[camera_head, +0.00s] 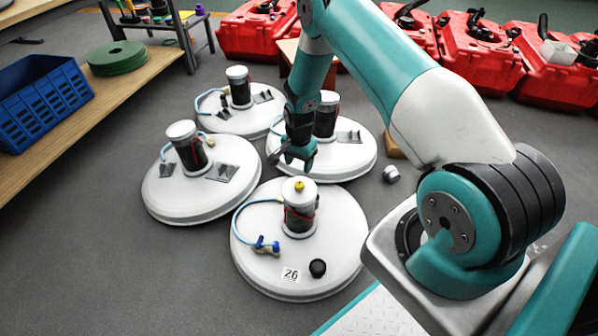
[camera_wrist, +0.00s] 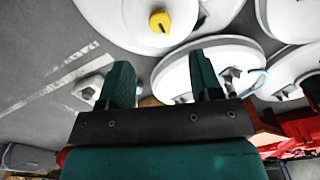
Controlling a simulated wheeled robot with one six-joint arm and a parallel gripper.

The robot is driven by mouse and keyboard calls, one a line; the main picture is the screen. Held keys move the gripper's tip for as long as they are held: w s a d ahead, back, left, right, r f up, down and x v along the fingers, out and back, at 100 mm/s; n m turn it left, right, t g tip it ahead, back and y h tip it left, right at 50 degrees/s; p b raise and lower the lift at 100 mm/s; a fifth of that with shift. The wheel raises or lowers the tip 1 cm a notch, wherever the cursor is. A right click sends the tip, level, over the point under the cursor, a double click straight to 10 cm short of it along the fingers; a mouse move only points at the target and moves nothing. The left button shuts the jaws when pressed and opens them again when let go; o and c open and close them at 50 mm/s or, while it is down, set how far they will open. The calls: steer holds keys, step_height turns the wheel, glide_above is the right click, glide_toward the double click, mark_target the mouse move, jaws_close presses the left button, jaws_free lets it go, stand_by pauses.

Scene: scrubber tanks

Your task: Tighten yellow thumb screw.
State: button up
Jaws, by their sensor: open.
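The yellow thumb screw (camera_head: 299,185) sits on top of the white-capped cylinder (camera_head: 299,211) at the middle of the nearest white scrubber disc (camera_head: 335,262), marked 26. In the wrist view the yellow thumb screw (camera_wrist: 160,20) shows near the top, beyond my fingertips, on a round white cap. My gripper (camera_head: 296,162) is open, behind and above the screw in the head view, apart from it. In the wrist view my gripper's two teal fingers (camera_wrist: 164,75) are spread with nothing between them.
Three more white scrubber discs stand behind, one at the left (camera_head: 170,200). A blue valve (camera_head: 266,245) and a black knob (camera_head: 317,268) sit on the nearest disc. A small metal part (camera_head: 391,174) lies on the floor. Red machines (camera_head: 480,60) line the back.

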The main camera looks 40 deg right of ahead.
step_height(320, 180, up, 8)
steer(key=p, duration=0.1)
stand_by(0.5)
steer(key=s+a+r+n+y, duration=0.1)
steer(key=s+a+r+n, duration=0.35)
steer(key=a+r, duration=0.5)
steer(key=s+a+r+n+y, duration=0.1)
steer(key=s+a+r+n, duration=0.35)
steer(key=r, duration=0.85)
steer(key=s+a+r+n+y, duration=0.1)
steer(key=s+a+r+n, duration=0.25)
steer(key=s, duration=0.35)
steer(key=s+a+r+n, duration=0.3)
steer(key=s+r+n, duration=0.1)
steer(key=s, duration=0.2)
steer(key=s+a+r+n+y, duration=0.1)
steer(key=s+a+r+n, duration=0.25)
steer(key=s, duration=0.35)
step_height(320, 180, up, 26)
steer(key=p, duration=2.7)
steer(key=shift+w+r+n, duration=0.25)
steer(key=shift+w+n, duration=0.05)
steer(key=shift+w, duration=0.1)
